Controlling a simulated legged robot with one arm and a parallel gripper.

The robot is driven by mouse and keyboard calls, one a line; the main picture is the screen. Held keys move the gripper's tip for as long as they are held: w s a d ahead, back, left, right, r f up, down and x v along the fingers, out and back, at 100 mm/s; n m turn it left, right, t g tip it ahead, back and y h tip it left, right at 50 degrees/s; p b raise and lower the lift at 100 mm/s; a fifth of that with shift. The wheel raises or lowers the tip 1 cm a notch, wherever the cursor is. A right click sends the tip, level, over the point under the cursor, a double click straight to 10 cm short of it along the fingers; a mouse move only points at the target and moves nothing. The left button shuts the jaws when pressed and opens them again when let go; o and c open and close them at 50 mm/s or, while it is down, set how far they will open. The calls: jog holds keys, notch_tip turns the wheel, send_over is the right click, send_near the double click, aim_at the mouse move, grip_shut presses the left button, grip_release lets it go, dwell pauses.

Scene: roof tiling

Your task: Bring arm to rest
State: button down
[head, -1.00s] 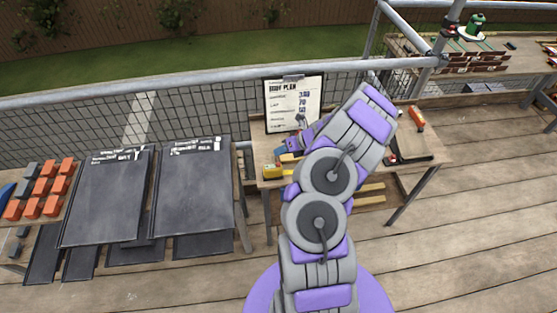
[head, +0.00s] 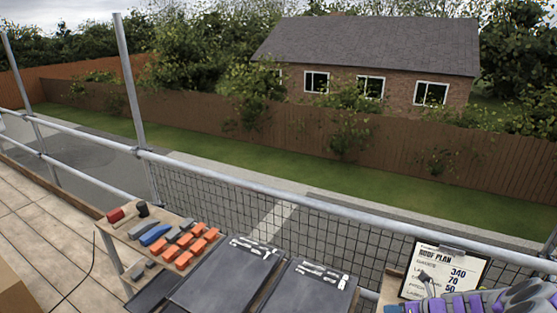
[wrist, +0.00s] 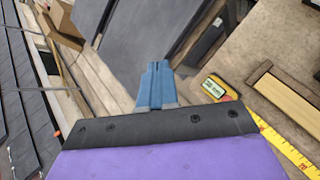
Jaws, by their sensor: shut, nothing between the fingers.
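My arm (head: 465,303) shows in purple and grey at the bottom right of the head view, partly cut off by the frame. It lies low in front of the roof plan board. In the wrist view my gripper (wrist: 155,82) has its blue fingers together with nothing between them. The fingers point toward dark slate panels (wrist: 160,32) and planks and appear to touch nothing.
The roof plan board (head: 445,272) stands behind my arm. A yellow tape measure (wrist: 215,86) lies on the bench right of my gripper. Orange blocks (head: 197,245) and dark slates (head: 228,275) are to the left. A scaffold rail (head: 300,207) runs behind the benches.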

jog(key=a+r+n+g+y+b, duration=0.1)
jog(key=a+r+n+g, duration=0.1)
jog(key=a+r+n, duration=0.45)
jog(key=a+r+n+g+y, duration=0.1)
jog(key=a+r+n, duration=0.3)
jog(key=a, duration=0.5)
jog(key=s+a+r+n+g+h+b, duration=0.1)
jog(key=s+a+r+n+g, duration=0.2)
jog(key=s+a+r+n, duration=0.45)
jog(key=s+a+n+g+h+b, duration=0.2)
jog(key=s+a+n+h, duration=0.3)
jog(key=s+n, duration=0.7)
jog(key=s+d+n+h, duration=0.1)
jog(key=s+n, duration=0.1)
jog(key=s, duration=0.6)
jog(key=s+d+n+h+b, duration=0.1)
jog(key=s+n, duration=0.1)
jog(key=s, duration=0.5)
jog(key=shift+s+d+g+h, duration=0.3)
jog(key=shift+s+d+g, duration=0.05)
jog(key=shift+s+g, duration=0.05)
jog(key=shift+w, duration=0.1)
